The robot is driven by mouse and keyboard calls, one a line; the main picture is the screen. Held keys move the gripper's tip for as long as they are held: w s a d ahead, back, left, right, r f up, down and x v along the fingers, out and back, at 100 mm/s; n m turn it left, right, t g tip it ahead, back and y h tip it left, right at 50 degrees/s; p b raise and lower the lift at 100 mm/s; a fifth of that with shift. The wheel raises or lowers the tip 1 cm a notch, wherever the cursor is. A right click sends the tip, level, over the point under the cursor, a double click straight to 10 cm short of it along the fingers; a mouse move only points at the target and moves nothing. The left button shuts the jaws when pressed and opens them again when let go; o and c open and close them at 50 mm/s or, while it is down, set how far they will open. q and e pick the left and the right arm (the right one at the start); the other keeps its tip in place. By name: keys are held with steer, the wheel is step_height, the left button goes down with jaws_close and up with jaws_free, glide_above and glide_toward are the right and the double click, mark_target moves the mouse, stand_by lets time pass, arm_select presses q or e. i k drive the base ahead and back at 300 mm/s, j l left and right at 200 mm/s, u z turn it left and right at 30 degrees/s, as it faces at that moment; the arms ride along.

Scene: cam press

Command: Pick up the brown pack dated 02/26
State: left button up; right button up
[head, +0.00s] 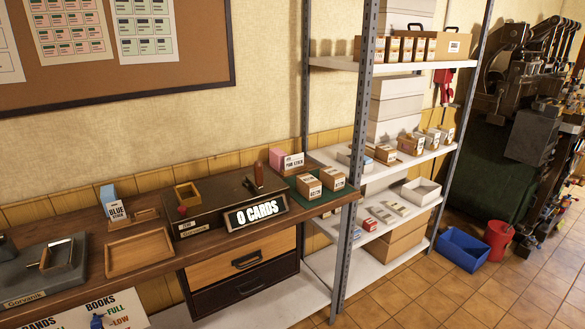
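Two small brown packs with white printed labels, a left one (308,187) and a right one (333,178), stand side by side on a green mat (343,194) at the right end of the wooden bench. The print on their labels is too small to read surely, so I cannot tell which one bears 02/26. More brown boxes with white labels stand on the grey shelf unit, among them one on the middle shelf (410,144). Neither of my grippers is in view.
The "0 CARDS" sign (255,214) and a pink block with a card (290,160) stand near the mat. A shelf post (352,200) rises just right of the bench end. A blue bin (463,249) and red bucket (498,240) sit on the tiled floor.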

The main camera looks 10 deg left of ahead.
mark_target(308, 186)
steer(key=i+l+u, duration=0.4)
steer(key=i, duration=0.25)
steer(key=i+l+u, duration=0.4)
steer(key=i+l, duration=0.2)
steer(key=i+l+u, duration=0.4)
steer(key=l, duration=0.4)
steer(key=i, duration=0.1)
